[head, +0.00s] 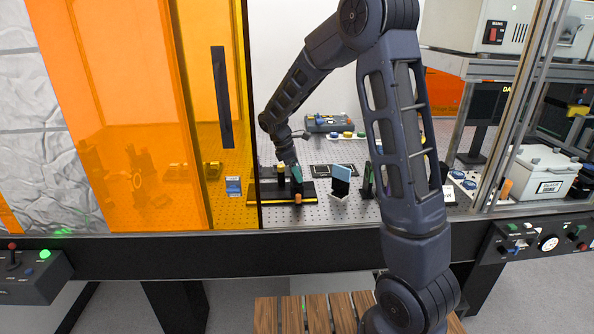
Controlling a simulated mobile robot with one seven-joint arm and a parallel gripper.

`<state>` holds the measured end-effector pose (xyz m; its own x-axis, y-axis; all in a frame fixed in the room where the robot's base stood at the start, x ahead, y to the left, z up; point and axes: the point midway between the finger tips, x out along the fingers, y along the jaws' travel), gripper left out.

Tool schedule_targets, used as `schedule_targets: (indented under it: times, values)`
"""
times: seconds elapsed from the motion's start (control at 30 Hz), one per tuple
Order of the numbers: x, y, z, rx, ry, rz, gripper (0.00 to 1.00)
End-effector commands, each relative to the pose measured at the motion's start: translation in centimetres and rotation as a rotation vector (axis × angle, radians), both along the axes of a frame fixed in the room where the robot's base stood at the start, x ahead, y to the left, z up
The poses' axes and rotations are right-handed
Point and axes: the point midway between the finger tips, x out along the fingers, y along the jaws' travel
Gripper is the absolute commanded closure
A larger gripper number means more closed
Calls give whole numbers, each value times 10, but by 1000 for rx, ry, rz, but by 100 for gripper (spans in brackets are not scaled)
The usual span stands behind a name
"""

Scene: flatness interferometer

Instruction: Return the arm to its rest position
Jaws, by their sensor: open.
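My dark grey arm (402,130) rises from the front right, bends at the top and reaches down to the left through the open front of the enclosure. My gripper (292,180) is small in view and low over a black and yellow rail (262,194) on the perforated table. It is open. Small dark and green parts stand close around it, so I cannot tell whether it touches any of them. An orange-brown knob (298,198) shows just below it.
An orange sliding panel (120,110) with a dark handle (222,97) covers the left. A tilted blue plate (341,173) and a dark green post (367,180) stand right of my gripper. A white box (543,172) sits far right. A slatted wooden surface (318,312) lies in front.

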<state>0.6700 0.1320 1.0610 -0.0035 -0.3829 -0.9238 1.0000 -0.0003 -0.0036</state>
Motion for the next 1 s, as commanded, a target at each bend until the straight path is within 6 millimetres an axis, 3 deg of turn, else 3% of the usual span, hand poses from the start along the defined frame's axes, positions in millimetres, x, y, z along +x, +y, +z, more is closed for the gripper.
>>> schedule_targets:
  times: [1.0]
  values:
    - [0,0,47,1,-1,-1,26]
